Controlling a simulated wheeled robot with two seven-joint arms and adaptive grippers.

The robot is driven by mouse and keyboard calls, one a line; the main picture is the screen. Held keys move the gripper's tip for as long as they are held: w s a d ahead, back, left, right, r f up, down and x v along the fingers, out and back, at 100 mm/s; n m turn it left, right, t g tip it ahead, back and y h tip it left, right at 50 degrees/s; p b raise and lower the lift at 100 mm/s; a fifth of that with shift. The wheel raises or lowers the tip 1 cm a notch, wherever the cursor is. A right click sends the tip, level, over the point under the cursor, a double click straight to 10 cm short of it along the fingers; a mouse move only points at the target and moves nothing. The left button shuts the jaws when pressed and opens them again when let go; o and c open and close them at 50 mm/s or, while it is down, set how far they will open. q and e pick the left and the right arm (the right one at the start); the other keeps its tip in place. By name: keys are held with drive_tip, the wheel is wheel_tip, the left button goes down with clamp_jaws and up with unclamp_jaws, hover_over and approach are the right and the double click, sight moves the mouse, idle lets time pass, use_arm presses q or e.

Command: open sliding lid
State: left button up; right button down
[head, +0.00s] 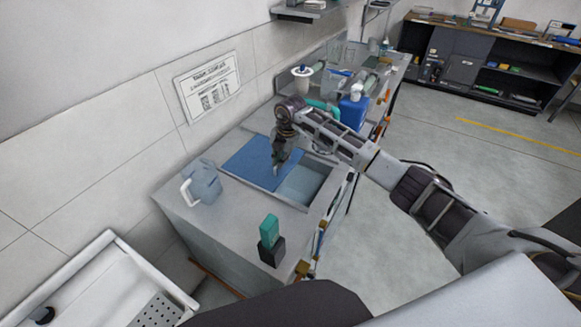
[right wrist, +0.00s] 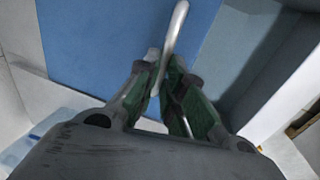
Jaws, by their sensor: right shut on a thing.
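The blue sliding lid (head: 246,160) lies flat in the top of the grey cabinet (head: 190,218). It also fills much of the right wrist view (right wrist: 90,45). To its right, part of the opening (head: 302,184) is uncovered, and a pale interior shows; the opening's dark inside also shows in the right wrist view (right wrist: 250,55). My right gripper (head: 277,167) is at the lid's right edge. In the right wrist view its green-padded fingers (right wrist: 166,82) are closed on a pale curved handle (right wrist: 174,30) on the lid. My left gripper is not in view.
A grey-blue jug with a white handle (head: 204,182) stands left of the lid. A teal block on a black base (head: 270,232) stands at the front. A blue bottle (head: 353,110) and other containers stand behind. A white sink (head: 105,275) is at lower left.

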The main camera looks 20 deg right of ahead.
sight(271, 166)
drive_tip(key=shift+w+a+b, duration=0.55)
drive_tip(key=shift+w+a, duration=0.5)
drive_tip(key=shift+w, duration=0.15)
drive_tip(key=shift+w+a, duration=0.15)
drive_tip(key=c, duration=1.5)
unclamp_jaws()
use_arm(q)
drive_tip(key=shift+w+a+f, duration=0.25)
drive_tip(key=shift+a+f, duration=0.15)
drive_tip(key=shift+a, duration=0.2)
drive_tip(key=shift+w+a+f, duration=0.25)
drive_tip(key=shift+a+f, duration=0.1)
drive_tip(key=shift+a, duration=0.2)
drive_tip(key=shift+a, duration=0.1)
use_arm(e)
drive_tip(key=shift+s+d+r, duration=0.25)
drive_tip(key=shift+s+r, duration=0.05)
drive_tip(key=shift+r, duration=1.65)
drive_tip(key=shift+s+d+r, duration=0.25)
drive_tip(key=shift+d+r, duration=0.05)
drive_tip(key=shift+r, duration=1.7)
drive_tip(key=shift+s+d+r, duration=0.25)
drive_tip(key=shift+s+r, duration=0.05)
drive_tip(key=shift+r, duration=1.65)
